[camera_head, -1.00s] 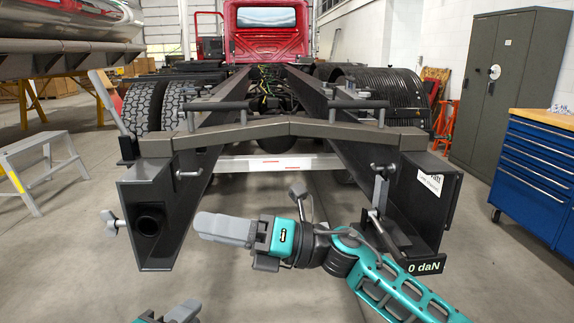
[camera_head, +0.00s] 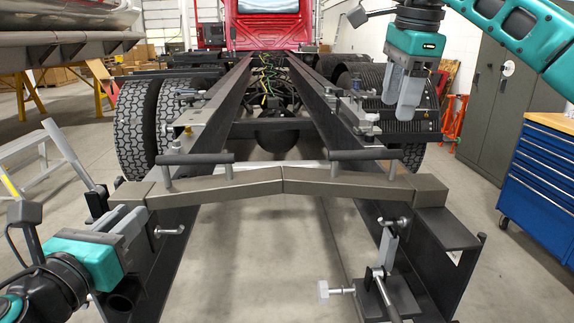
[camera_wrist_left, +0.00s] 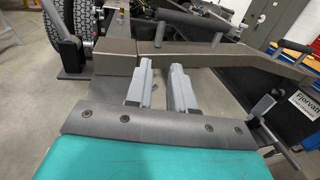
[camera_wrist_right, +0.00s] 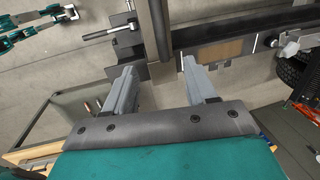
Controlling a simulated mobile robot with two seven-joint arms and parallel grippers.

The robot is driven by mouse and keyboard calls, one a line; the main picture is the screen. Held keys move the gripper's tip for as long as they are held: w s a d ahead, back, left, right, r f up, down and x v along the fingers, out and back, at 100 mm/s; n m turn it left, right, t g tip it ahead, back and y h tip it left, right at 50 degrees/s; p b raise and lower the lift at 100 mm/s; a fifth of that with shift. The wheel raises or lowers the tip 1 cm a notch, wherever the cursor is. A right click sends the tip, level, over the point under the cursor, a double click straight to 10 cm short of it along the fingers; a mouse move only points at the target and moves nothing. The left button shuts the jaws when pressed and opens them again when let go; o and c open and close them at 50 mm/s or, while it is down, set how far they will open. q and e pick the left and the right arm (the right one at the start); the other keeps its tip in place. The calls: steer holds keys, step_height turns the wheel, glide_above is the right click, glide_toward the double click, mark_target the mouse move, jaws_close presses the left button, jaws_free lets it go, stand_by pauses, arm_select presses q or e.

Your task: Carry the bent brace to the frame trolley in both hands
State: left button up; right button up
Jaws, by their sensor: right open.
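The bent brace (camera_head: 255,184) is a brown-grey beam with a shallow bend in its middle. It lies across the front of two dark frame rails, with a black bar handle at the left (camera_head: 195,158) and another at the right (camera_head: 365,155). My left gripper (camera_head: 130,222) is just below the brace's left end, apart from the handle. Its fingers (camera_wrist_left: 162,80) are parted and empty in the left wrist view, with the brace (camera_wrist_left: 195,58) beyond them. My right gripper (camera_head: 402,108) is open, pointing down above the right rail, beyond the right handle. I cannot tell which structure is the frame trolley.
Clamps and a T-handled screw (camera_head: 340,290) stick out at the right rail's front. A blue tool cabinet (camera_head: 537,170) and grey locker stand at the right. A grey step (camera_head: 60,160) stands at the left. A red truck cab (camera_head: 268,28) is behind. Bare floor lies between the rails.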

mark_target(165, 180)
arm_select(q)
steer(key=w, duration=0.4)
steer(key=w+d, duration=0.1)
steer(key=w, duration=0.3)
steer(key=w+d, duration=0.1)
steer(key=w, duration=0.4)
steer(key=shift+d+r, duration=0.2)
arm_select(e)
steer(key=w+f, duration=0.1)
steer(key=f, duration=0.6)
steer(key=w+f, duration=0.1)
steer(key=f, duration=0.3)
steer(key=shift+w+d+f, duration=0.3)
steer(key=shift+d+f, duration=0.05)
arm_select(q)
steer(key=shift+c, duration=0.4)
arm_select(e)
steer(key=shift+c, duration=0.4)
arm_select(q)
jaws_close()
arm_select(e)
steer(key=c, duration=0.5)
jaws_close()
